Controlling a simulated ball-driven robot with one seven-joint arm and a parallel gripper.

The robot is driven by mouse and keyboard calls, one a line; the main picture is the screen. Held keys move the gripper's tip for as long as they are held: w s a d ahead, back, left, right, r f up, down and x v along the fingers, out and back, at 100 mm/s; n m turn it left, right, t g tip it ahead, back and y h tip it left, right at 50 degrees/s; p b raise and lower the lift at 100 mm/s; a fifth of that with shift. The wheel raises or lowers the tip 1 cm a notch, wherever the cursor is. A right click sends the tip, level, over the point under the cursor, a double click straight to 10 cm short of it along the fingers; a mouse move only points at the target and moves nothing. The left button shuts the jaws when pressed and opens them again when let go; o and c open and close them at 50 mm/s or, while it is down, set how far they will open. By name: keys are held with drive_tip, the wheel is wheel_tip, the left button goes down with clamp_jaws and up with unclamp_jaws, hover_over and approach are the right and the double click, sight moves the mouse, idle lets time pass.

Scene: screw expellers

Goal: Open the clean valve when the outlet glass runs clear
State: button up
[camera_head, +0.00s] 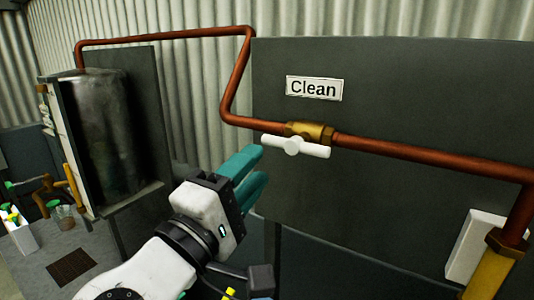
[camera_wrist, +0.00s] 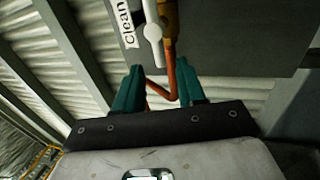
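The clean valve has a brass body (camera_head: 309,131) on a copper pipe, under a "Clean" sign (camera_head: 314,88). Its white lever handle (camera_head: 296,147) lies roughly along the pipe. In the wrist view the white handle (camera_wrist: 152,32) is beyond the fingertips, near their middle line. My gripper (camera_head: 246,174) has teal fingers and is below and left of the handle, apart from it. In the wrist view my gripper (camera_wrist: 160,88) is open and empty. A glass-like cylinder (camera_head: 105,135) at the left looks grey with dark streaks; I cannot tell whether it is the outlet glass.
The copper pipe (camera_head: 425,157) runs across the dark panel (camera_head: 420,85). A white box (camera_head: 472,246) and a yellow pipe (camera_head: 490,275) stand at the lower right. A grey bench (camera_head: 105,247) at the left holds a small glass (camera_head: 64,216) and a white container (camera_head: 21,236).

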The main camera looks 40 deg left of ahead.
drive_tip(key=shift+v, duration=1.5)
